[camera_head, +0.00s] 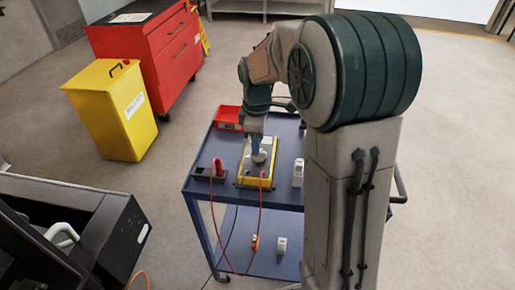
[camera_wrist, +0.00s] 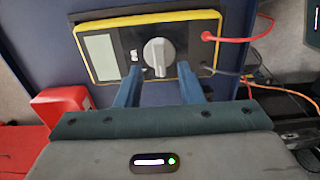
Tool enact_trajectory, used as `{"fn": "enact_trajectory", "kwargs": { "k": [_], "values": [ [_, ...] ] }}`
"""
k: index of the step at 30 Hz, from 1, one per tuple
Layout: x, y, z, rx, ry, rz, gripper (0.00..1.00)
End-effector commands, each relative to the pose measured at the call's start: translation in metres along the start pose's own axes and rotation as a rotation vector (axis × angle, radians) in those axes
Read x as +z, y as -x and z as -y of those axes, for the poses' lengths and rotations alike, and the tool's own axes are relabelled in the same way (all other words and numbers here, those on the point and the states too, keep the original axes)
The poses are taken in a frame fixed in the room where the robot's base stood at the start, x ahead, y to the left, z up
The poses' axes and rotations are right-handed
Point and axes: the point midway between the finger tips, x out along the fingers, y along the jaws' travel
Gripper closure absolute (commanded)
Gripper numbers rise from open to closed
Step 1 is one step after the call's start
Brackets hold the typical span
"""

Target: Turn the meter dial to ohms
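The meter (camera_wrist: 119,29) has a yellow rim, a dark face and a pale blank screen on its left in the wrist view. Its round grey dial (camera_wrist: 158,55) has a raised grip bar standing roughly upright in the picture; its markings are too small to read. My gripper (camera_wrist: 159,72) is open, with one blue finger on each side of the dial's lower part. Gaps show between fingers and dial; whether the tips touch the face I cannot tell. In the head view the meter (camera_head: 243,172) lies on the cart top under my gripper (camera_head: 259,158), which hides the dial.
A red lead (camera_wrist: 232,38) and a black lead leave the meter's right side. On the blue cart (camera_head: 283,197) are a red box (camera_head: 228,117), a black holder with a red handle (camera_head: 218,168) and a white device (camera_head: 298,173). A yellow bin (camera_head: 113,110) stands left.

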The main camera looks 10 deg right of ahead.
Motion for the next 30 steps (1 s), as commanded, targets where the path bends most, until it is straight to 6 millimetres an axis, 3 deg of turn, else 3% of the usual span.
{"fn": "enact_trajectory", "kwargs": {
  "k": [6,16,20,30],
  "values": [
    [0.0,-0.023,0.0,-0.001,0.001,0.001,0.65],
    [0.0,-0.026,0.0,0.001,0.0,0.0,0.65],
    [0.0,-0.026,0.0,0.001,0.0,0.0,0.99],
    [0.0,-0.025,0.0,0.0,-0.018,0.0,1.0]
  ]
}}
